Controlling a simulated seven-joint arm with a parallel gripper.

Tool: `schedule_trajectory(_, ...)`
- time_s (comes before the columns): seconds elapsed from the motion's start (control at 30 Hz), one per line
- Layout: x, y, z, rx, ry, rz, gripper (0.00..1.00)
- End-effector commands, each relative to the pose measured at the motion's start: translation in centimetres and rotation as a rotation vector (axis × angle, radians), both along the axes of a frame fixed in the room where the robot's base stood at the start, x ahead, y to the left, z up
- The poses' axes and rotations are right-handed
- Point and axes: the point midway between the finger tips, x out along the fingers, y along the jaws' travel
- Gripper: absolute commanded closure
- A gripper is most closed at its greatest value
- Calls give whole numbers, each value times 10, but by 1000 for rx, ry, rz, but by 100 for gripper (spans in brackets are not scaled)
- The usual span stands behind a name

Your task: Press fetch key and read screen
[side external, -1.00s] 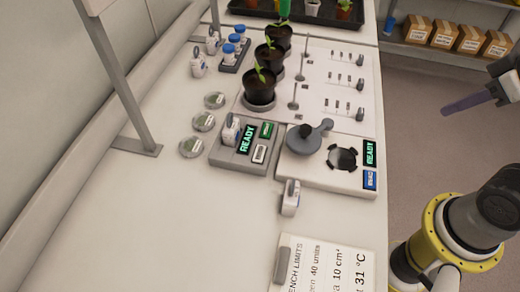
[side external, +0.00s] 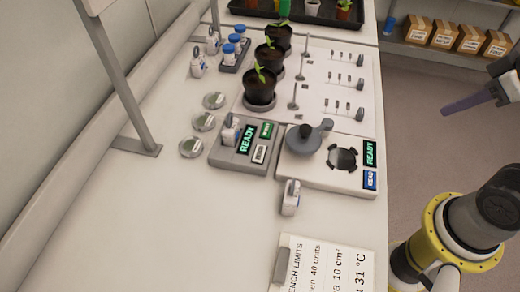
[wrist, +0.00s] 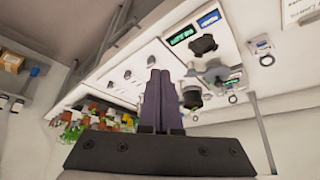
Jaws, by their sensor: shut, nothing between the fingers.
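A grey device (side external: 222,157) on the bench has a dark screen (side external: 247,139) reading READY in green. Beside the screen are a green key (side external: 266,130) and a pale key (side external: 259,154); their lettering is too small to read. To its right, a white device (side external: 325,180) has another READY screen (side external: 370,153) and a blue key (side external: 370,179) that seems to say READ. In the wrist view this screen (wrist: 182,35) and blue key (wrist: 209,19) show near the top. My gripper (side external: 446,111) is shut and empty, off the bench's right side, apart from both devices.
Potted seedlings (side external: 259,88) and a white board with small tools (side external: 325,95) are farther back. The bench's left front is clear.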

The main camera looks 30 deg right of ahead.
Motion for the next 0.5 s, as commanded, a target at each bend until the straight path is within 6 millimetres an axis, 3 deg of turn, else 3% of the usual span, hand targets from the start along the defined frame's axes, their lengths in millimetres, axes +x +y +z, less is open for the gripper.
schedule_trajectory(0.17,3,0,2,-8,-18,16,100)
schedule_trajectory(0.27,17,8,11,25,-88,33,100)
schedule_trajectory(0.5,83,49,64,251,-359,28,100)
